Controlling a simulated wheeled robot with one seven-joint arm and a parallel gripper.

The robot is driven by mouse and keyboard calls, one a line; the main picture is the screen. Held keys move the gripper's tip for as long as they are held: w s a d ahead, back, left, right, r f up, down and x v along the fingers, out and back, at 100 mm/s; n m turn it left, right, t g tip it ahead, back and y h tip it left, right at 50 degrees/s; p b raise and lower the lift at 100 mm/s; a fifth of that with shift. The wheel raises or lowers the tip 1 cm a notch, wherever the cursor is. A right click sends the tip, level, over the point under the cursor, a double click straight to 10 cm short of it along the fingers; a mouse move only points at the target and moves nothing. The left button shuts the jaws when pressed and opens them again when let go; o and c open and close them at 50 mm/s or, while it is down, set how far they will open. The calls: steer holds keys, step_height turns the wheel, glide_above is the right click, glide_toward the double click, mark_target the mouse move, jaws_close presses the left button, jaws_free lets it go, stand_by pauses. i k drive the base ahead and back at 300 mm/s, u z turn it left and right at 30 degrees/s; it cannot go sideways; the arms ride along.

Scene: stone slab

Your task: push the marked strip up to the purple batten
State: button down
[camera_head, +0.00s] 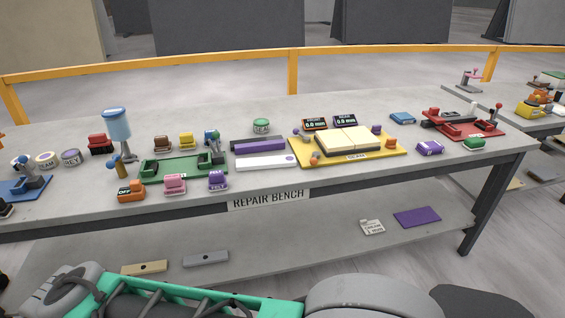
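A purple batten (258,146) lies on the bench, left of the yellow board. A white strip (262,163) with a purple mark near its right end lies just in front of it, roughly parallel. This looks like the marked strip. A narrow dark band shows between the two, and I cannot tell whether it is a gap or the batten's front face. My gripper does not show; only parts of my arm cross the bottom of the view.
A yellow board (391,158) with cream panels stands close to the strip's right end. A green fixture (163,170) is to the left, with a purple block (217,181) in front. A green-lidded tin (261,126) stands behind. The bench's front edge (330,188) is near the strip.

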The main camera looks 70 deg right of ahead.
mark_target(284, 161)
steer(key=z, duration=0.8)
steer(key=i, duration=0.7)
steer(key=z, duration=0.75)
